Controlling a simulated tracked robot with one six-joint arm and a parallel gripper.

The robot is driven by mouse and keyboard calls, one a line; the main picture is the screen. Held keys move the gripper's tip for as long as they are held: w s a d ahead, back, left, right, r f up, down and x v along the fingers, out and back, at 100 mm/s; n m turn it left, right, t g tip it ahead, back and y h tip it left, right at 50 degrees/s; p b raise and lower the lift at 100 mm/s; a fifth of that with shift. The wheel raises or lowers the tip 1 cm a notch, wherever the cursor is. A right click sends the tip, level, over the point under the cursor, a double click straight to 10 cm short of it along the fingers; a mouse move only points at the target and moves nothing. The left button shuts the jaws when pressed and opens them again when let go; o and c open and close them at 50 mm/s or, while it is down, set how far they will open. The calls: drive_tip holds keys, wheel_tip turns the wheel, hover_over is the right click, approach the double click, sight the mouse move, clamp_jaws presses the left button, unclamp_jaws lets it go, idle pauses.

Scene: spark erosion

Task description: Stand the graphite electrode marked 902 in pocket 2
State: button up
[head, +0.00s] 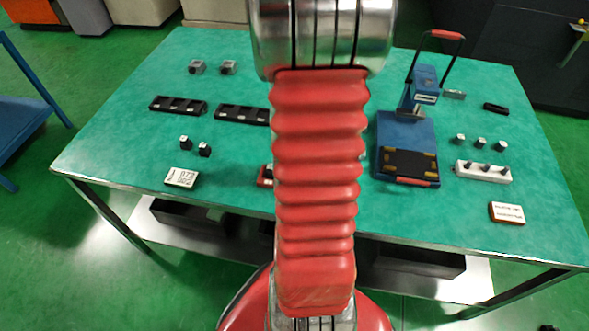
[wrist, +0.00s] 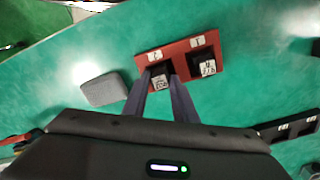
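In the wrist view a red plate (wrist: 180,50) with two labelled pockets lies on the green table. A dark electrode with a white label (wrist: 160,78) is at the left pocket, upright as far as I can tell; its number is not clearly readable. My gripper (wrist: 160,83) has its fingers close against both sides of this electrode. Another dark labelled electrode (wrist: 206,63) stands in the right pocket, whose label looks like 1. In the head view only the left edge of the red plate (head: 264,176) shows; my arm hides the rest and the gripper.
A grey block (wrist: 102,89) lies left of the plate in the wrist view. In the head view are black holders (head: 178,105), two small dark blocks (head: 186,142), a number card (head: 181,177), a blue press (head: 405,140), a white pin block (head: 483,171) and another card (head: 507,212).

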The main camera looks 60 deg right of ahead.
drive_tip(key=o, duration=0.4)
drive_tip(key=shift+r, duration=0.15)
wheel_tip(320, 180, up, 14)
drive_tip(key=shift+f, duration=0.25)
idle(0.3)
drive_tip(key=shift+n, duration=0.3)
idle(0.7)
drive_tip(key=w+a+r+n+t, duration=0.1)
drive_tip(key=a+r+n+t, duration=0.1)
drive_tip(key=a+n, duration=0.4)
drive_tip(key=w+a+r+n+t, duration=0.1)
drive_tip(key=a+r+n, duration=0.3)
drive_tip(key=a, duration=1.1)
drive_tip(key=w+a+r+n+t, duration=0.1)
drive_tip(key=a+r+n, duration=0.3)
drive_tip(key=a+n, duration=0.4)
drive_tip(key=shift+a+r+t, duration=0.1)
drive_tip(key=shift+a+t, duration=0.7)
drive_tip(key=shift+a, duration=0.7)
